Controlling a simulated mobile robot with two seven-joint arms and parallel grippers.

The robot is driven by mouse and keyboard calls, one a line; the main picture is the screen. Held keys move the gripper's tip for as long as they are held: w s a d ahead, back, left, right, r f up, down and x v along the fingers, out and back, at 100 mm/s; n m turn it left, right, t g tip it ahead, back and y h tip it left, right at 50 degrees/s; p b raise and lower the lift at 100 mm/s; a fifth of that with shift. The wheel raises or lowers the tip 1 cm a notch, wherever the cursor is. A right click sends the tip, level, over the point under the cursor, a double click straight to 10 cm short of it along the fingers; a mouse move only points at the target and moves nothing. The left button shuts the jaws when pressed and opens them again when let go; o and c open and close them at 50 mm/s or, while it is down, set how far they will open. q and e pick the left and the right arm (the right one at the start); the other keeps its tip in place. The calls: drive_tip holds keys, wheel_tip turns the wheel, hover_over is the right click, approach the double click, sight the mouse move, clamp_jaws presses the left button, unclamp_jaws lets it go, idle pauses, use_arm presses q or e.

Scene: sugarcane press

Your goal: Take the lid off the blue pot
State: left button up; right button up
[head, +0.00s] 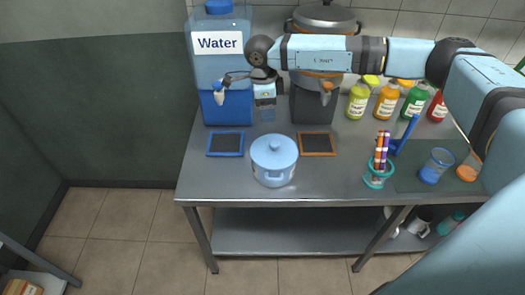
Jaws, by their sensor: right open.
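The blue pot (273,175) stands upright on the metal table, left of the table's middle and near its front edge. Its light blue lid (285,152) sits on top, with a small round knob in the centre. My right arm reaches across from the right. My right gripper (267,115) points down and is open and empty. In the picture it is just above the lid, apart from it; its exact height over the knob is hard to tell. My left gripper is not in view.
The metal table (330,185) also holds a water dispenser (228,105), a blue-framed panel (225,144), an orange-framed panel (317,144), a cup of striped straws (378,175), several coloured jars (387,100) and a glass (436,165). The front left is clear.

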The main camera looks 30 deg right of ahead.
drive_tip(key=p, duration=0.1)
hover_over(275, 143)
drive_tip(key=w, duration=0.1)
drive_tip(key=f, duration=0.7)
drive_tip(key=shift+a+f, duration=0.3)
drive_tip(key=shift+f, duration=0.05)
drive_tip(key=f, duration=0.2)
drive_tip(key=s+f+p, duration=0.1)
drive_tip(key=f, duration=0.2)
drive_tip(key=shift+d+f, duration=0.15)
drive_tip(key=shift+d, duration=0.05)
drive_tip(key=shift+f, duration=0.3)
drive_tip(key=c, duration=1)
drive_tip(key=shift+r, duration=0.1)
drive_tip(key=shift+c, duration=0.2)
